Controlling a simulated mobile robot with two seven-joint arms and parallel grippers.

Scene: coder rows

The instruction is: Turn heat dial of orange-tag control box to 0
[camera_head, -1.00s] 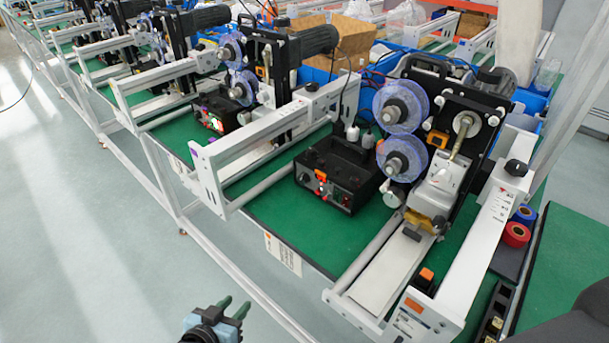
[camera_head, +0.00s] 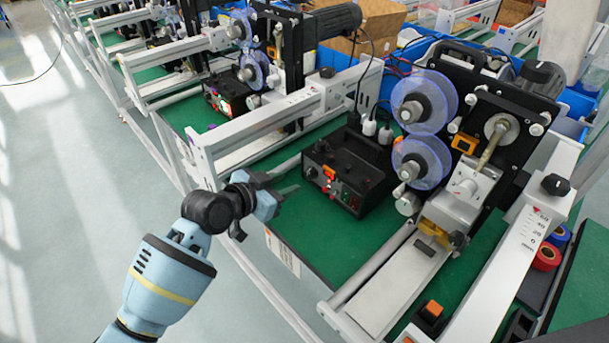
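The near black control box (camera_head: 350,165) stands on the green bench top, just left of the blue film reels. A small orange tag (camera_head: 329,172) shows on its front panel, among dark knobs and small lights too small to read. The dial's setting cannot be read. My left gripper (camera_head: 289,183) is in front of and left of this box, apart from it. Its two thin fingers point right towards the panel and look spread, with nothing between them. My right gripper is not in view.
A second black control box (camera_head: 229,95) with a lit display stands further back on the left. A white rail frame (camera_head: 290,105) rises between the boxes. A white scaled rail (camera_head: 520,235) runs along the right. Green bench top (camera_head: 315,225) lies bare before the near box.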

